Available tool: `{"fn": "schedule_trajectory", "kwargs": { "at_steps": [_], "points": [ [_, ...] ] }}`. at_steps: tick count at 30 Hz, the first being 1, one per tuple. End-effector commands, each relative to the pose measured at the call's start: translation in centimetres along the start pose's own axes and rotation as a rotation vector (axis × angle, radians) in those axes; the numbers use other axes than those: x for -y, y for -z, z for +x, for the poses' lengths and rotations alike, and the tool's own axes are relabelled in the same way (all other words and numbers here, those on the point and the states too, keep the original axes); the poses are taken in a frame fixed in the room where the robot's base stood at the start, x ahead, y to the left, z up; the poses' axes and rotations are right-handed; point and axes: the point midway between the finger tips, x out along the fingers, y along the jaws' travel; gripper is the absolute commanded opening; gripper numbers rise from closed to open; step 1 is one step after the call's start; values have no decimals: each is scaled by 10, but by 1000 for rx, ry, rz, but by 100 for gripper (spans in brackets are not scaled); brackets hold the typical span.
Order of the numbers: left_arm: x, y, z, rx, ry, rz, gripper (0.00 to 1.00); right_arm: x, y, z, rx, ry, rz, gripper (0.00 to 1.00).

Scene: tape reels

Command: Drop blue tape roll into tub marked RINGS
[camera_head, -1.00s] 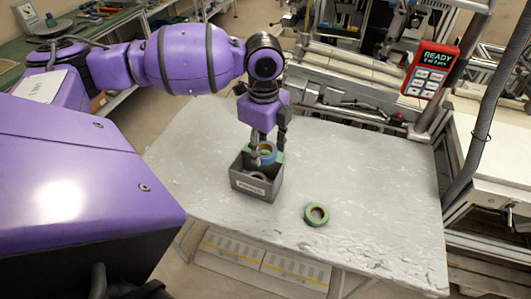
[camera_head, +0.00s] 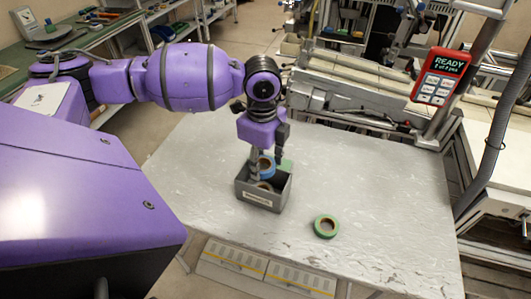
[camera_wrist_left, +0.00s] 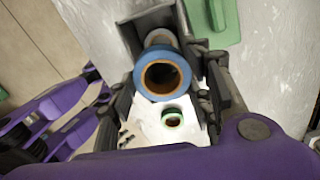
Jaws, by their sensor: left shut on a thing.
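The blue tape roll (camera_head: 267,174) has a brown core. My left gripper (camera_head: 266,160) is shut on it, over the open grey tub (camera_head: 285,197), with the roll at about rim height. In the left wrist view the blue roll (camera_wrist_left: 143,88) sits between the fingers of my left gripper (camera_wrist_left: 165,95). The tub stands on the table with a white label (camera_head: 257,198) on its front, too small to read. Another roll (camera_head: 264,187) shows low inside the tub, partly hidden. My right gripper is not in view.
A green object (camera_head: 286,164) lies behind the tub, partly hidden. A red handset with a screen (camera_head: 440,76) is mounted at the back right. The table's right side is clear.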

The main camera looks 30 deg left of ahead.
Motion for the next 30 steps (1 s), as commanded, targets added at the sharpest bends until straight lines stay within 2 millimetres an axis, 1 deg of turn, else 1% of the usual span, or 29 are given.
{"fn": "schedule_trajectory", "kwargs": {
  "at_steps": [1, 2, 4, 12, 18, 27, 28, 30],
  "points": [
    [-1, 0, 10, 1, -8, 1, 22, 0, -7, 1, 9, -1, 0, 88],
    [-1, 0, 12, 1, -7, 1, 22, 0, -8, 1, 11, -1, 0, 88],
    [-1, 0, 16, 1, -4, 0, 22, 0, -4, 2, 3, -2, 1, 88],
    [0, 0, 34, -1, -1, -1, 22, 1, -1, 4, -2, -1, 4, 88],
    [0, 0, 40, -1, -2, -1, 22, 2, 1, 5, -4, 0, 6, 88],
    [-2, 0, 44, -1, -7, 0, 22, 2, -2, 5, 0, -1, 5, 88],
    [-2, 0, 45, -1, -8, 0, 50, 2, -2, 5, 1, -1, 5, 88],
    [-2, 0, 45, -1, -9, 0, 60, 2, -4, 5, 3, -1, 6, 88]
  ]
}}
